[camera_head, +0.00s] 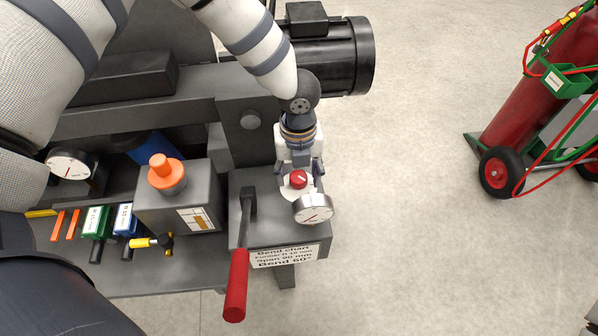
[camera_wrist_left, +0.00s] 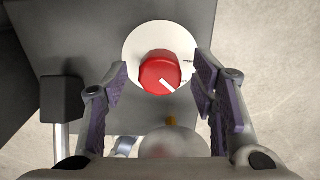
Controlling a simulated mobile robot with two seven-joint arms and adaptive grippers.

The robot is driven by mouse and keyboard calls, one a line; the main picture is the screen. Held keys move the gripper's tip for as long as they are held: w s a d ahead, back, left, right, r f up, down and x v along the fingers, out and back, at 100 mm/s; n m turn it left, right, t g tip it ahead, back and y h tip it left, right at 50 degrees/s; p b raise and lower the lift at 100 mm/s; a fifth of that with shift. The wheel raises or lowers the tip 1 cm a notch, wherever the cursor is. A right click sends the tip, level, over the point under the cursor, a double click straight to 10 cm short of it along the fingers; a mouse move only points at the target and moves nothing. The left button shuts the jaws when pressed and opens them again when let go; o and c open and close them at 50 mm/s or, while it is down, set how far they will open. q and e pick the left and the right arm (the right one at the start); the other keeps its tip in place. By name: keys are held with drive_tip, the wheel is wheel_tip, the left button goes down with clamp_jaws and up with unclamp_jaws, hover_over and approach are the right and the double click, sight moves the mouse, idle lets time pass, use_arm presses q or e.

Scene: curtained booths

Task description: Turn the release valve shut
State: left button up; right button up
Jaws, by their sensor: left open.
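The release valve is a red round knob (camera_head: 299,179) with a white pointer line, on a white dial plate on top of the grey pump block. It also shows in the left wrist view as a red knob (camera_wrist_left: 158,70) on the round white plate (camera_wrist_left: 134,44). There its white line points to the lower right; small marks at the plate's right edge are too small to read. My left gripper (camera_wrist_left: 159,77) is open, one finger on each side of the knob, with a visible gap on both sides. It shows from above in the head view (camera_head: 300,176). My right gripper is not in view.
A pressure gauge (camera_head: 313,208) stands just in front of the knob. A pump handle with a red grip (camera_head: 236,287) is to its left. A bend chart label (camera_head: 286,256) is on the block's front. A red cylinder on a green cart (camera_head: 540,95) stands at right; the floor between is clear.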

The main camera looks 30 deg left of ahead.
use_arm(q)
drive_tip(key=shift+c, duration=0.4)
drive_tip(key=c, duration=1.1)
drive_tip(key=shift+r+m, duration=0.1)
drive_tip(key=shift+m, duration=0.2)
drive_tip(key=m, duration=0.3)
drive_tip(key=shift+m, duration=0.3)
drive_tip(key=shift+m+p, duration=0.3)
drive_tip(key=shift+m, duration=2)
